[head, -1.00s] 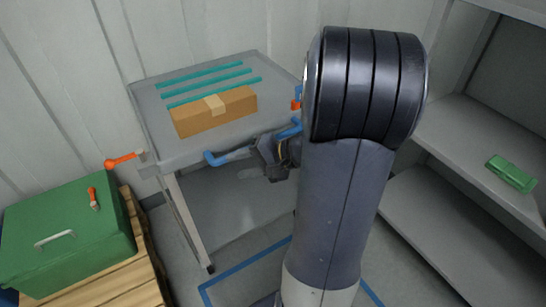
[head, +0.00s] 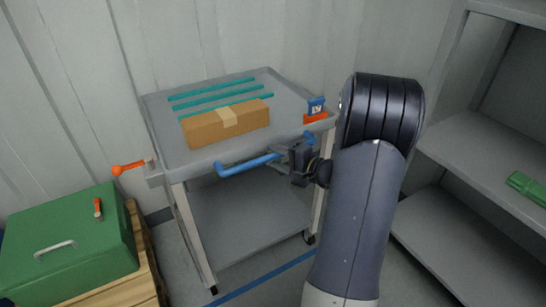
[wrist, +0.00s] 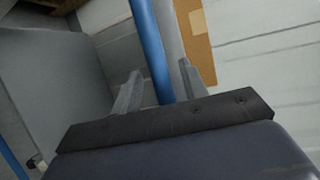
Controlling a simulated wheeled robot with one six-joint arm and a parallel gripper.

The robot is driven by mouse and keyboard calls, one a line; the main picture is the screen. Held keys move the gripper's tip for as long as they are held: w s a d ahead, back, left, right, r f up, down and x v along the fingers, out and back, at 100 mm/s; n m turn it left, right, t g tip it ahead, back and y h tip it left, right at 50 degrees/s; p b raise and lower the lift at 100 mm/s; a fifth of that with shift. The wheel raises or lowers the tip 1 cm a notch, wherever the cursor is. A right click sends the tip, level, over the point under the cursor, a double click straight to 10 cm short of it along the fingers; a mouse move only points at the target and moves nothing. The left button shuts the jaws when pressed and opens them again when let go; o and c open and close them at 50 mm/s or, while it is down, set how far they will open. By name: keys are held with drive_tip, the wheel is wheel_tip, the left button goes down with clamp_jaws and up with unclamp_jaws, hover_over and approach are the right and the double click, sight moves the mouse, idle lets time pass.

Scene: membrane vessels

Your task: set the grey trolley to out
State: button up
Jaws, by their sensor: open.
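The grey trolley (head: 255,88) stands against the wall. It has a grey top, a lower shelf and a blue push handle (head: 248,165) along its near side. My gripper (head: 287,160) is at the right part of this handle. In the wrist view, my open gripper (wrist: 158,88) has one finger on each side of the blue bar (wrist: 150,45); I cannot tell whether either finger touches it. A brown box (head: 227,122) with a pale band and several teal strips (head: 213,92) lie on the trolley top. My arm hides part of the trolley's right side.
An orange lever (head: 128,168) sticks out at the trolley's left corner. A green case (head: 70,245) on a wooden pallet (head: 125,285) stands to the left. Grey shelving (head: 480,150) with a green item (head: 527,188) is at the right. A blue floor line (head: 265,274) runs in front of the trolley.

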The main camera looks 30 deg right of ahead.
drive_tip(key=shift+x, duration=0.95)
clamp_jaws()
